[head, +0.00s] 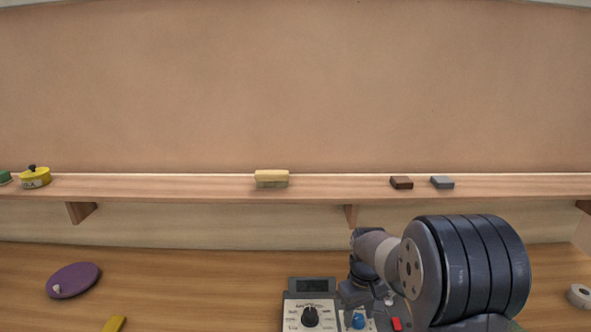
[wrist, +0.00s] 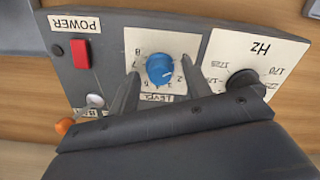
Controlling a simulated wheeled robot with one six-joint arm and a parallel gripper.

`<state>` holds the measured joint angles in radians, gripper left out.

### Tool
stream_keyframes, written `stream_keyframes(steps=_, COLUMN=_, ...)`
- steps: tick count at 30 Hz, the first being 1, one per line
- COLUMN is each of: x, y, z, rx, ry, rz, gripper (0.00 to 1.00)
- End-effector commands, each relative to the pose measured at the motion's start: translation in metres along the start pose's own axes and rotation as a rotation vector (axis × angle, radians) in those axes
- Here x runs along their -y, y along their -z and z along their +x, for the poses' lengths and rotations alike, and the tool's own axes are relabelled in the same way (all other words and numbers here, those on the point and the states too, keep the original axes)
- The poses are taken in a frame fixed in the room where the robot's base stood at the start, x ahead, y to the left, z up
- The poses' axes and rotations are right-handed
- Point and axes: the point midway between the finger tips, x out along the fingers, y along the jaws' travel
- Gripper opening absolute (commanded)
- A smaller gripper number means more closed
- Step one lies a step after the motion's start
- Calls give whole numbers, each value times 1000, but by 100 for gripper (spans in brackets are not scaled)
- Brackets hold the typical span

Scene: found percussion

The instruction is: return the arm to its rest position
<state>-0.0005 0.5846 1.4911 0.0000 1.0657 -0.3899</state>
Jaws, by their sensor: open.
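My gripper (wrist: 158,92) is open in the wrist view. Its two fingers stand on either side of a blue knob (wrist: 160,71) on a grey control box (wrist: 103,62); I cannot tell whether they touch it. In the head view my arm reaches down over the right part of the box (head: 288,296) and hides some of it. The blue knob (head: 359,321) shows beside the arm, and a red switch (head: 396,324) shows to its right. The red switch (wrist: 79,54) is near the POWER label in the wrist view.
A shelf (head: 200,187) runs across the wall above the bench. A purple disc (head: 74,280) lies at left; a tape roll (head: 580,296) lies at right.

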Motion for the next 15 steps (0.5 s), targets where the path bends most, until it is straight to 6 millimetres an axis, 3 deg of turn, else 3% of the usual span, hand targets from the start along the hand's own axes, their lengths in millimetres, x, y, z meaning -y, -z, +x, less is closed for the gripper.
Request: stream_keyframes(steps=15, x=0, y=0, z=0, rx=1, ry=0, rz=394, gripper=46)
